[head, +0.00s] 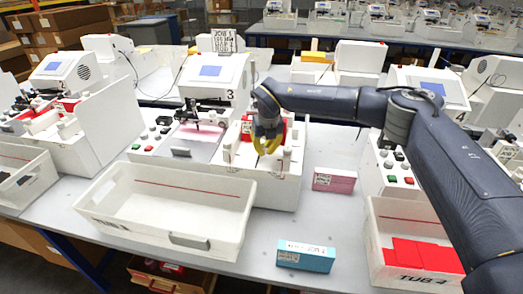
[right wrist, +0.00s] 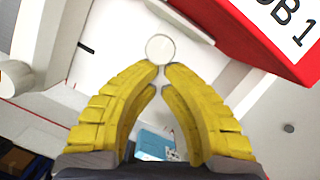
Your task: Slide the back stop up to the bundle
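My right gripper (head: 267,146), with yellow fingers, reaches down into a white feeder tray (head: 285,192) in front of machine 3. In the right wrist view its fingertips (right wrist: 161,70) are drawn together. A pale round knob or post top (right wrist: 160,48), probably part of the back stop, lies right at the tips; I cannot tell whether they touch it. In the head view the fingers partly hide the red block (head: 246,130). My left gripper is not in view.
A white tub (head: 215,243) stands left of the feeder. A pink box (head: 334,180) and a teal box (head: 305,256) lie on the grey table. A right tub (head: 405,279) holds red cards. Machine 3 (head: 215,72) stands behind. Bare table shows between the boxes.

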